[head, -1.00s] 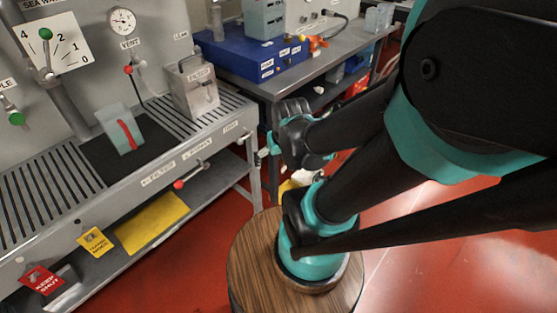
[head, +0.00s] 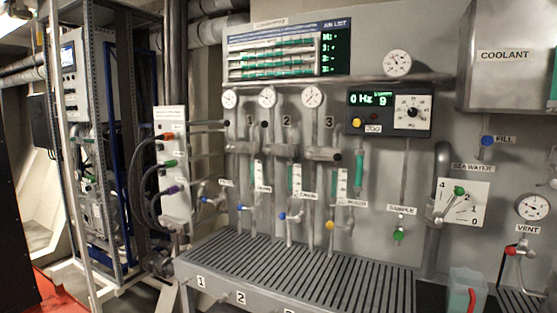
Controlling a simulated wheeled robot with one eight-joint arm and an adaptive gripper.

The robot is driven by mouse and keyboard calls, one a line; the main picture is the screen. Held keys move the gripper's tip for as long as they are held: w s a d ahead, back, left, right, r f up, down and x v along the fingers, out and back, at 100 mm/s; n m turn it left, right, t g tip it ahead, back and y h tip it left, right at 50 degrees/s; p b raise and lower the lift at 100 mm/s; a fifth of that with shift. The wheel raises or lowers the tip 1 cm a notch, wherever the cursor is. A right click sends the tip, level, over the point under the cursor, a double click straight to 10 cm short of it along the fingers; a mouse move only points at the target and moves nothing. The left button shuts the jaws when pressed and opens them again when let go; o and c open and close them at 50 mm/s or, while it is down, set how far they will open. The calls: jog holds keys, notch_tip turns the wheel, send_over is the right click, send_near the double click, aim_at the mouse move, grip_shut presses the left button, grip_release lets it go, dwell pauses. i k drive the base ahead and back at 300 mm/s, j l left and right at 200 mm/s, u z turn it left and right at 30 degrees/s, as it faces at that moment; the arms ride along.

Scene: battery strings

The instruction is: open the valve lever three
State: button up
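The number 3 marks a third column on the wall panel, with a round gauge (head: 312,97) at its top. Lower down, a small valve with a yellow knob (head: 330,225) sits near the third column. Numbers 1 and 2 also show on the front edge of the slatted bench (head: 300,270), with another number cut off at the bottom edge. I cannot tell which part is valve lever three. My gripper is out of view.
Columns 1 and 2 stand to the left, with blue-knobbed valves (head: 282,216). A black display box (head: 390,114) and a green sample knob (head: 398,236) are to the right. A clear container (head: 467,289) stands at lower right. An open rack (head: 95,130) fills the left.

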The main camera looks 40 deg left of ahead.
aim_at(337, 157)
jog(key=u, duration=1.55)
